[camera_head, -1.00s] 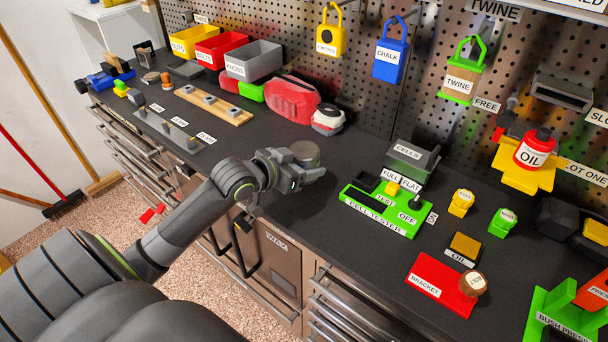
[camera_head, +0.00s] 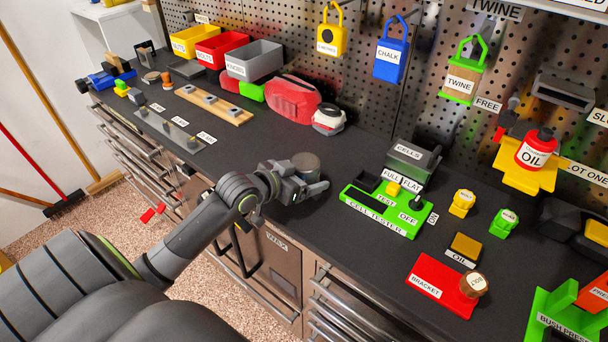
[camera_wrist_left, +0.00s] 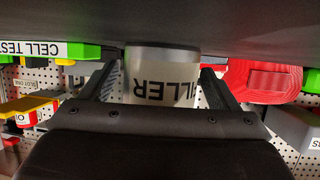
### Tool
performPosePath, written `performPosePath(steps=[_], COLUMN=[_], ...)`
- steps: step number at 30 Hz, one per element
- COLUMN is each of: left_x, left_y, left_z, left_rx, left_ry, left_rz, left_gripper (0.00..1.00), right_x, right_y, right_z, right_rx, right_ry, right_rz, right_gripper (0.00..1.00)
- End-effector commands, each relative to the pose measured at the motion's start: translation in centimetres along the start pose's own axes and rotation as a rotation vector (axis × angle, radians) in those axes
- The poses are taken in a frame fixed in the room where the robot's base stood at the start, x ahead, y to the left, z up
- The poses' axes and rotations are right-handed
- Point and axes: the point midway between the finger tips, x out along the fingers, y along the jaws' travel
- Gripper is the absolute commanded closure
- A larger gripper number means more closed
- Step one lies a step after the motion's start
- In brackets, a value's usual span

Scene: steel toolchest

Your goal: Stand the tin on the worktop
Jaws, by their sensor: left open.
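The tin (camera_head: 306,164) is a short grey cylinder in the head view, near the middle of the dark worktop (camera_head: 340,265). In the left wrist view, which is upside down, the tin (camera_wrist_left: 162,80) has a pale label with part of "FILLER" readable. It appears upright with its base at the worktop (camera_wrist_left: 230,22). My left gripper (camera_head: 315,184) is low over the worktop at the tin. Its fingers (camera_wrist_left: 162,92) are on both sides of the tin, open, with gaps beside it. My right gripper is not in view.
The green cell tester (camera_head: 380,222) is right of the gripper. The red bracket plate (camera_head: 435,282) is front right. Bare worktop lies left of the tin.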

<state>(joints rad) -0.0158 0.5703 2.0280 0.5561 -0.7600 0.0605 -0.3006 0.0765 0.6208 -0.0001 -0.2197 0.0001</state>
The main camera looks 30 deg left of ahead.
Motion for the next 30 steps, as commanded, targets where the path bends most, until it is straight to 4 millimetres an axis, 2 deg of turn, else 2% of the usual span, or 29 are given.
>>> performPosePath(steps=[6, 21, 30], left_x=[-0.9, -9.6, -11.9], left_y=[-0.1, 0.0, 0.0], left_z=[-0.1, -0.2, -0.2], left_rx=[0.003, 0.006, 0.001], left_ry=[-0.001, -0.005, -0.001], left_rz=[-0.002, 0.001, 0.001], left_gripper=[0.17, 0.17, 0.17], right_x=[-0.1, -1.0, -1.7], right_y=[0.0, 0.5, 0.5], right_z=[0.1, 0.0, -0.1], right_rx=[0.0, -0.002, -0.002], right_ry=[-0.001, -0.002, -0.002], right_rz=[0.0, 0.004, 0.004], right_gripper=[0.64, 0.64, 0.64])
